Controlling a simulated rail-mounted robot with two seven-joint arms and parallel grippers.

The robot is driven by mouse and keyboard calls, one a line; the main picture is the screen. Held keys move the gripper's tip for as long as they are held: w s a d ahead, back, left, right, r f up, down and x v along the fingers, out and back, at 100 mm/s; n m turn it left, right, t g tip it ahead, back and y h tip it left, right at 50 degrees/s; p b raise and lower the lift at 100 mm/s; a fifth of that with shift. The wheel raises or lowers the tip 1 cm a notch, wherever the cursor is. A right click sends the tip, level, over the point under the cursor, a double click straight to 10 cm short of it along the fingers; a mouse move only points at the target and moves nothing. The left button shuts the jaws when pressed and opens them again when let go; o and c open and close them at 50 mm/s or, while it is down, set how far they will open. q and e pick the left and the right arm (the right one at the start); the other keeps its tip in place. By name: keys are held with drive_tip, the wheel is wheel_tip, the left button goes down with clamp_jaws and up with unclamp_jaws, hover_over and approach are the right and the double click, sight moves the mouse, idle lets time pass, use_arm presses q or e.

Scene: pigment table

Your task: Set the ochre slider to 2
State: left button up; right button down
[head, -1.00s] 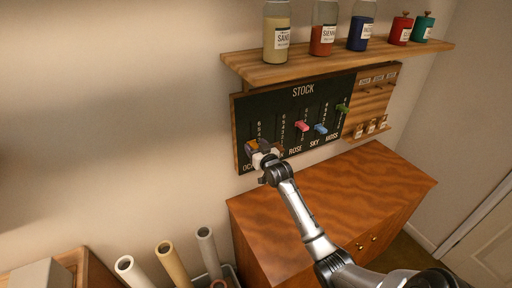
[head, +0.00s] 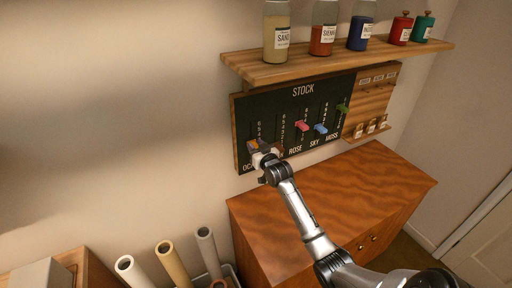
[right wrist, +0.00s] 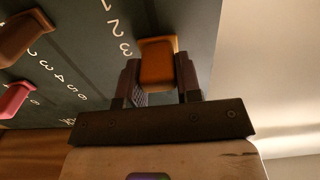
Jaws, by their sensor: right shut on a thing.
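The ochre slider (head: 253,145) is an orange-brown knob low on the left column of the dark STOCK board (head: 291,108). My right gripper (head: 258,151) is at it. In the right wrist view the ochre slider (right wrist: 157,63) sits between the two dark fingers, and the right gripper (right wrist: 160,83) is shut on it. The numbers 1, 2 and 3 show beside it, with the 3 nearest the knob. Its mark is hidden, so I cannot tell its exact setting. My left gripper is not in view.
A brown slider (right wrist: 25,37) and a pink slider (right wrist: 14,99) are close by. The blue (head: 320,128) and green sliders (head: 342,108) stand further right. A shelf (head: 345,57) with jars overhangs the board. A wooden cabinet (head: 330,205) with a clear top stands below.

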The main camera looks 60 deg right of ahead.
drive_tip(key=shift+f+b, duration=0.35)
drive_tip(key=shift+f, duration=1.05)
drive_tip(key=c, duration=0.8)
unclamp_jaws()
drive_tip(key=shift+r, duration=0.1)
drive_tip(key=v, duration=1.4)
drive_tip(key=shift+w, duration=0.1)
